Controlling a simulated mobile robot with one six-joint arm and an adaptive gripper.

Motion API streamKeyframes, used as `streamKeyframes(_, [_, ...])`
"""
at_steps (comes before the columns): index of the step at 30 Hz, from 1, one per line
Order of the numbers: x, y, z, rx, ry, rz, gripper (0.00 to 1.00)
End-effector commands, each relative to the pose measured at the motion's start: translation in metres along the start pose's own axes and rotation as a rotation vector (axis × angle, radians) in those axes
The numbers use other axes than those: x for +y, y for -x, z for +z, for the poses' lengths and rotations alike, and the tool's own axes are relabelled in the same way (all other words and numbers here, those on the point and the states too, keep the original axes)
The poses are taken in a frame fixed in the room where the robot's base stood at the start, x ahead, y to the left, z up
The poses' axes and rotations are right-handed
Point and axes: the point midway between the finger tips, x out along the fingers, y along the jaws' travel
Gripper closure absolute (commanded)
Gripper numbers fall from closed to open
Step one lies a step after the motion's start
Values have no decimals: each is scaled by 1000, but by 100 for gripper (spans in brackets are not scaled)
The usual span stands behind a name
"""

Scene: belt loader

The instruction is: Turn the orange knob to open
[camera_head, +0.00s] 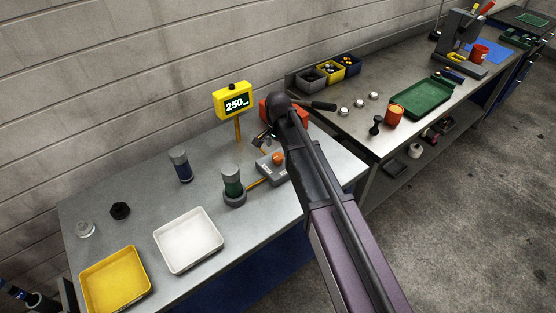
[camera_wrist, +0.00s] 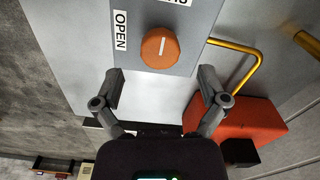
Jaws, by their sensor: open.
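The orange knob (camera_head: 278,158) sits on a grey control box (camera_head: 265,169) on the near bench. In the wrist view the knob (camera_wrist: 159,48) is round, with a white line running up and down the picture. An OPEN label (camera_wrist: 120,31) is left of the knob, and another label (camera_wrist: 178,2) above it is cut off by the frame. My gripper (camera_wrist: 160,86) is open and empty, with its fingertips apart on either side below the knob in the picture, not around it. In the head view my arm hides part of the box's right side.
A yellow display (camera_head: 234,102) reading 250 stands behind the box. A green-banded cylinder (camera_head: 232,182) in a grey holder joins the box by a yellow pipe (camera_wrist: 236,62). A red block (camera_wrist: 240,122) is close to my right finger. White (camera_head: 190,255) and yellow trays lie at front left.

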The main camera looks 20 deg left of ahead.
Motion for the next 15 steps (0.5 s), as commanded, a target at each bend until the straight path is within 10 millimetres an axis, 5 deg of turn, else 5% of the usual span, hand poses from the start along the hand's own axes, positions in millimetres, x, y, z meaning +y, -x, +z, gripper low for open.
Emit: streamKeyframes(15, [0, -34, 0, 0, 0, 0, 7])
